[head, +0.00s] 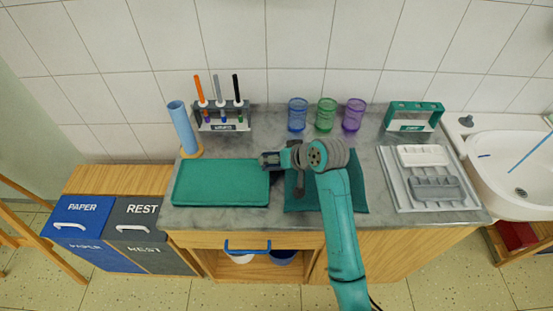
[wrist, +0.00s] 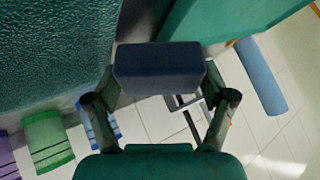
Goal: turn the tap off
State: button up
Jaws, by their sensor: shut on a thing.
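The white sink (head: 481,185) is at the right edge in the head view. A thin light-blue line (head: 530,151), which may be running water, slants over its basin. A small grey knob-like piece (head: 466,121) is on the sink's back left corner. I cannot tell if it belongs to the tap; the spout is not clearly visible. My gripper (head: 268,160) is over the counter, well left of the sink. It is shut on a dark blue block (wrist: 160,69), seen between the fingers in the wrist view.
On the grey counter (head: 262,215) are a green board (head: 220,184), a teal cloth (head: 298,200), a blue roll (head: 182,128), a pen rack (head: 222,125), several coloured cups (head: 326,115), a teal holder (head: 413,116) and a tray (head: 398,190). The tray stands between my gripper and the sink.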

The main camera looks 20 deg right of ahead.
jog(key=shift+f, duration=0.1)
jog(key=o, duration=0.8)
jog(key=shift+c, duration=0.2)
jog(key=shift+o, duration=0.6)
